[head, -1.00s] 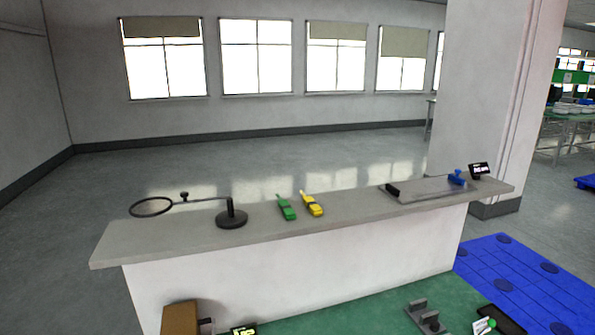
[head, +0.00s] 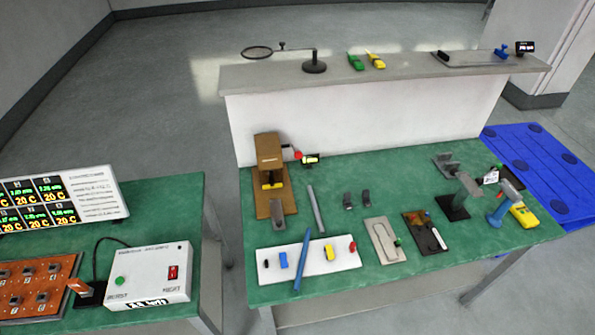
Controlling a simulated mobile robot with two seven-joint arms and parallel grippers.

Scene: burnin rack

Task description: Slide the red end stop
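No part is clearly identifiable as the red end stop. A small red piece (head: 352,247) sits at the right end of a white plate (head: 308,265) on the green bench. A red round part (head: 298,155) shows beside the brown stand (head: 269,155) at the bench's back left. I cannot tell whether either one is the end stop. Neither of my grippers shows in the head view.
A grey shelf (head: 400,70) runs behind. A control box (head: 150,272) stands on the left bench.

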